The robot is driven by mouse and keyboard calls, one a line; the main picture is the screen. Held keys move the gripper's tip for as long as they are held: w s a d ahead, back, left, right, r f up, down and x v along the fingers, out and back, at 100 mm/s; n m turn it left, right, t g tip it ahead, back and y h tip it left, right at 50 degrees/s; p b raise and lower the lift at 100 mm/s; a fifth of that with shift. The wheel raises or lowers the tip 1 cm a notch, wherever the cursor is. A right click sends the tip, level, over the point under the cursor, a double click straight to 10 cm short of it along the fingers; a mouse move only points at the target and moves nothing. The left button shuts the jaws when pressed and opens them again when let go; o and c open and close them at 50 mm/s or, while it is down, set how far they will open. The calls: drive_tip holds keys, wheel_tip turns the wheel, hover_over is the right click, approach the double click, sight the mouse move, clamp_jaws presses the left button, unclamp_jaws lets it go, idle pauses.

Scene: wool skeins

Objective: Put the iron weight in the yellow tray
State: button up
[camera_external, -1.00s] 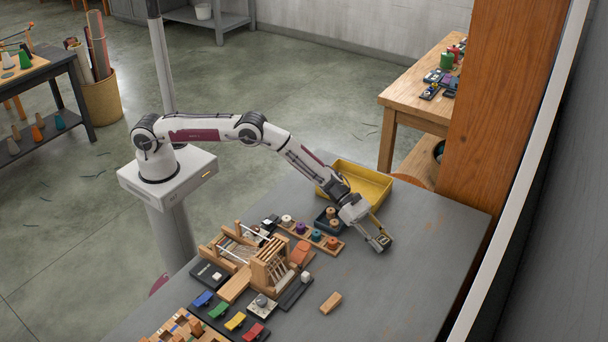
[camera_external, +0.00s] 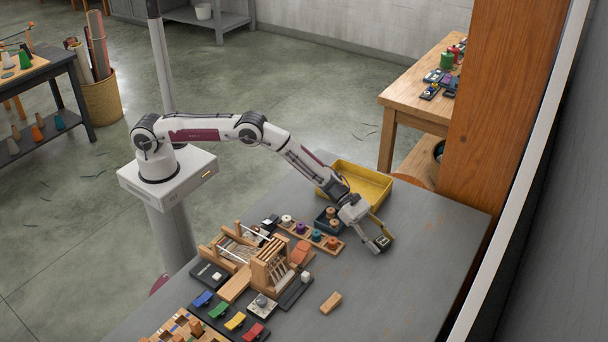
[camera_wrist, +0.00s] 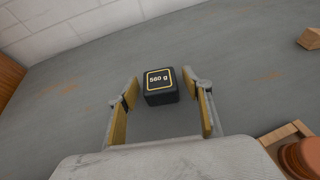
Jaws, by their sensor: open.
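The iron weight is a small black block marked "560 g" with a yellow border. In the wrist view the iron weight (camera_wrist: 160,86) sits on the grey table, ahead of and between the fingertips. My gripper (camera_wrist: 163,98) is open, with a yellow-padded finger on either side of it and a gap to each. In the external view my gripper (camera_external: 382,244) is low over the table, and the weight (camera_external: 383,241) shows at its fingers. The yellow tray (camera_external: 366,183) lies behind the gripper at the back of the table and looks empty.
A wooden rack of coloured spools (camera_external: 312,235) and a dark blue tray stand left of my gripper. A small wooden block (camera_external: 331,302) lies in front. A wooden loom (camera_external: 262,262) is further left. The table right of the gripper is clear.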

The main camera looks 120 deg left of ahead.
drive_tip(key=shift+a+v, duration=0.15)
drive_tip(key=shift+v, duration=1.75)
drive_tip(key=shift+a+v, duration=0.15)
drive_tip(key=shift+v, duration=1.75)
drive_tip(key=shift+f, duration=0.2)
